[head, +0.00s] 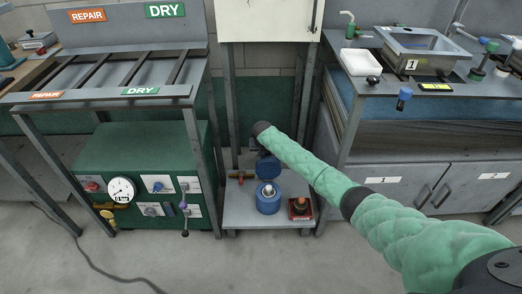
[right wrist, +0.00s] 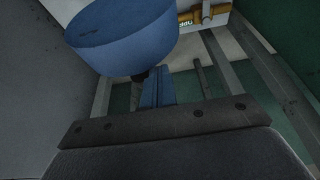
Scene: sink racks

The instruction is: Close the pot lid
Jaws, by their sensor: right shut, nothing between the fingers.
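A small blue pot (head: 268,203) with a pale metallic piece in its mouth stands on a low grey shelf. Its blue lid (head: 269,169) is open, tilted up at the pot's back. My right arm reaches in from the right, and its gripper (head: 263,150) is behind and above the lid, mostly hidden by the wrist. In the right wrist view the right gripper's fingers (right wrist: 157,88) are together with nothing between them. A rounded blue body (right wrist: 120,40), apparently the lid, is close beside them; I cannot tell if they touch. My left gripper is not in view.
A red-based item (head: 300,208) stands right of the pot, and a red-brown handled fitting (head: 240,176) is at the back left. The grey shelf (head: 240,215) has bare room at front left. Table legs and a green cabinet (head: 150,140) flank it.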

